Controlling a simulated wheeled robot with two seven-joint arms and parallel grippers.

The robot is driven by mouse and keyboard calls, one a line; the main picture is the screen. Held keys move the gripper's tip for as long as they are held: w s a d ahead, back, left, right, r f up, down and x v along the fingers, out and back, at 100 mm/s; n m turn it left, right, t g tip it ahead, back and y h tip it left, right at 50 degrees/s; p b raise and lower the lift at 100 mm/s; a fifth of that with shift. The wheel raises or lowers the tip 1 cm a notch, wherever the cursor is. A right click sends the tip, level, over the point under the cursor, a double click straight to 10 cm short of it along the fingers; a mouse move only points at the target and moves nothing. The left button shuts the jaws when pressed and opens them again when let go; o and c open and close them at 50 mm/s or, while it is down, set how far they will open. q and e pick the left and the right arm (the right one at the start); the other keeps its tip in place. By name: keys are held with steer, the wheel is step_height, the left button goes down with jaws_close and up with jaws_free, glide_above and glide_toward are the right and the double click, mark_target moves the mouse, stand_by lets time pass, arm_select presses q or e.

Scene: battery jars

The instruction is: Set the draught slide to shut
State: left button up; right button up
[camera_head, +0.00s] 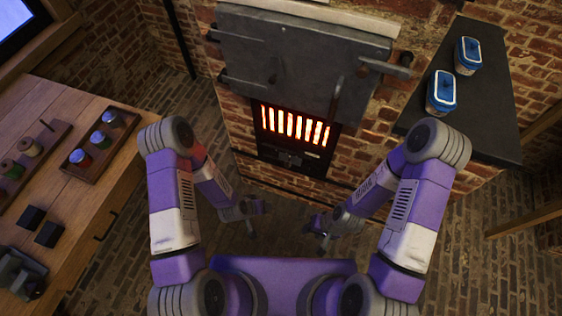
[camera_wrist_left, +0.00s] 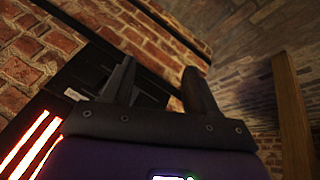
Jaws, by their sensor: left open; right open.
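The draught slide (camera_head: 289,158) appears to be the small dark metal piece on the plate under the stove's glowing grate (camera_head: 294,124). Its exact setting is too dark and small to tell. A small pale label (camera_head: 312,155) sits to its right. My left gripper (camera_head: 247,218) hangs low in front of the stove, below and left of the slide. In the left wrist view its jaws (camera_wrist_left: 157,78) are apart and empty, before a dark metal panel (camera_wrist_left: 92,72) beside the glowing bars. My right gripper (camera_head: 322,232) is open, lower and right of the slide.
The grey stove door (camera_head: 300,60) is above the grate, with a latch handle (camera_head: 386,67). Two blue-lidded jars (camera_head: 441,92) stand on a dark slab (camera_head: 490,110) at right. A wooden bench (camera_head: 110,185) with trays of jars is at left. Brick floor lies between.

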arm_select(q)
steer(key=w+d+f+m+t+b, duration=0.35)
steer(key=w+f+t, duration=0.4)
steer(key=w, duration=0.35)
steer(key=m+t+h+b, duration=0.2)
steer(key=m+t+b, duration=0.15)
steer(key=t, duration=0.25)
glide_toward(287, 167)
steer(key=w+p, duration=0.1)
steer(key=w, duration=0.1)
steer(key=shift+g, duration=0.25)
steer(key=x, duration=0.2)
steer(key=b+x, duration=0.1)
steer(key=x, duration=0.1)
steer(key=b+x, duration=0.1)
steer(key=x, duration=0.2)
steer(key=shift+d+r, duration=0.2)
steer(key=shift+r, duration=0.1)
steer(key=shift+w+d+b, duration=0.1)
steer(key=shift+w+b, duration=0.2)
steer(key=shift+w, duration=0.05)
jaws_close()
